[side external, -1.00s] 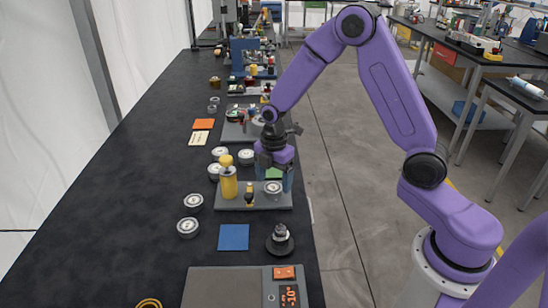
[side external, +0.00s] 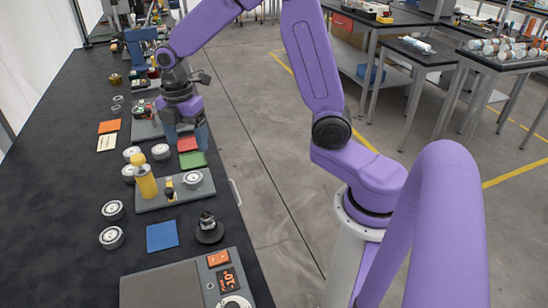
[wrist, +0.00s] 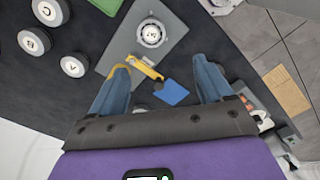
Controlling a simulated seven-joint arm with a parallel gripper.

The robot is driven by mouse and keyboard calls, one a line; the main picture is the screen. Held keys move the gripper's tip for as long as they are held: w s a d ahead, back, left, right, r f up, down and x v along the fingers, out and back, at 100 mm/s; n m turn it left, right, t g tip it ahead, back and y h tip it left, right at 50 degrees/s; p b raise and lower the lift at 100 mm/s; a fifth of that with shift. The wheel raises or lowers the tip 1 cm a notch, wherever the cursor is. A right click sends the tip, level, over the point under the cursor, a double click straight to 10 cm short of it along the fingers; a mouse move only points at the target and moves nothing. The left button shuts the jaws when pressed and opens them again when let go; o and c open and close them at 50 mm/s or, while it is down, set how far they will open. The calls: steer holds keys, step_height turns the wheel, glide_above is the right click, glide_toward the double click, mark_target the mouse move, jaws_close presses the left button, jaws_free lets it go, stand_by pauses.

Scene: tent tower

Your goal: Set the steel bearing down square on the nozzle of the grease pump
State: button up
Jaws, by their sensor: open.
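The yellow grease pump (side external: 146,184) stands upright at the plate's left end with a rounded yellow top. In the wrist view the pump (wrist: 119,70) is partly hidden by my left finger. My gripper (side external: 187,135) is open and empty, raised beyond the plate near the red square. Its two blue fingers (wrist: 160,68) are wide apart.
Red (side external: 187,144), green (side external: 193,160) and blue squares (side external: 162,236) lie flat. A dark stepped piece (side external: 208,230) and scale (side external: 160,288) are in front.

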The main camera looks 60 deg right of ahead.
steer(key=s+a+r+m, duration=0.1)
steer(key=s+m, duration=0.5)
steer(key=s, duration=2.1)
steer(key=shift+s+a+r, duration=0.2)
steer(key=shift+s+r, duration=0.2)
